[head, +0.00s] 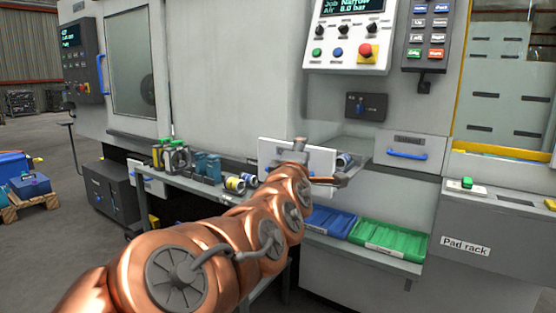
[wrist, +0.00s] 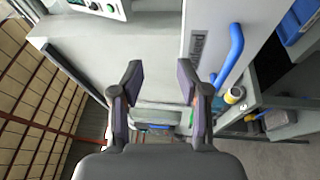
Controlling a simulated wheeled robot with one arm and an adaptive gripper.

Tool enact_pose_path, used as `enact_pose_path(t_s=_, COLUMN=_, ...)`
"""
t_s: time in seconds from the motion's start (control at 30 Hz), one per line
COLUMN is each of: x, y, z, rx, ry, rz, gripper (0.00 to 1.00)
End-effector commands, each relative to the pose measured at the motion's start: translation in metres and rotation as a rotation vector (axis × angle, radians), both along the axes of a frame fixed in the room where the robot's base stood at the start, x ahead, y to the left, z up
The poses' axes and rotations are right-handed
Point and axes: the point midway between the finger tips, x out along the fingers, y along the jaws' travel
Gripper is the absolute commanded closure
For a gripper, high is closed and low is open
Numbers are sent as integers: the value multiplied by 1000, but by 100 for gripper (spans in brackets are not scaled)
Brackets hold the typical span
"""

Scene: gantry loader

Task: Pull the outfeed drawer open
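A drawer front with a blue handle (head: 407,154) is shut flush in the machine at the right of the head view; its label is too small to read. A second white drawer front (head: 280,151) stands out from the machine, partly behind my arm. In the wrist view a white front with a label (wrist: 198,43) and a blue handle (wrist: 232,55) shows to the right of my fingers. I cannot read which one is the outfeed drawer. My gripper (wrist: 160,75) is open and empty, its fingers apart, with no handle between them.
A side bench (head: 210,188) carries several rolls and fixtures. A blue tray (head: 330,221) and a green tray (head: 388,238) sit below the drawers. A grey pad rack (head: 490,220) stands at the right. A control panel (head: 345,35) is above.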

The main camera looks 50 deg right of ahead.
Motion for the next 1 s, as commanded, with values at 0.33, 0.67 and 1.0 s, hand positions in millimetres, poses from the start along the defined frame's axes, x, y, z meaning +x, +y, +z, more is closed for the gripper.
enact_pose_path(t_s=0.33, x=72, y=-1, z=-37, rx=14, ry=96, rz=-19, gripper=59)
enact_pose_path(t_s=0.67, x=37, y=14, z=-26, rx=16, ry=70, rz=-24, gripper=59)
enact_pose_path(t_s=1.0, x=29, y=31, z=-30, rx=17, ry=72, rz=-25, gripper=59)
